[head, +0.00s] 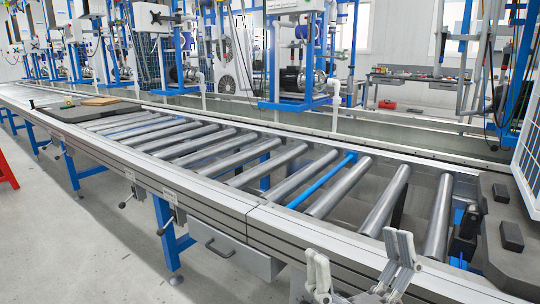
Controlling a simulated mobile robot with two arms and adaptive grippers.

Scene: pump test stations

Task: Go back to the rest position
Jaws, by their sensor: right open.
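My right gripper (358,262) shows at the bottom of the head view, right of centre. Its two grey fingers stand apart, with nothing between them. It is in front of the near rail of the roller conveyor (222,200), and I cannot tell its exact distance from the rail. My left gripper is not in view.
The conveyor's metal rollers (268,160) run from far left to near right. A dark mat (75,112) with a brown board (101,101) lies at its far end. A drawer (235,255) hangs under the near rail. Pump stations (300,85) stand behind.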

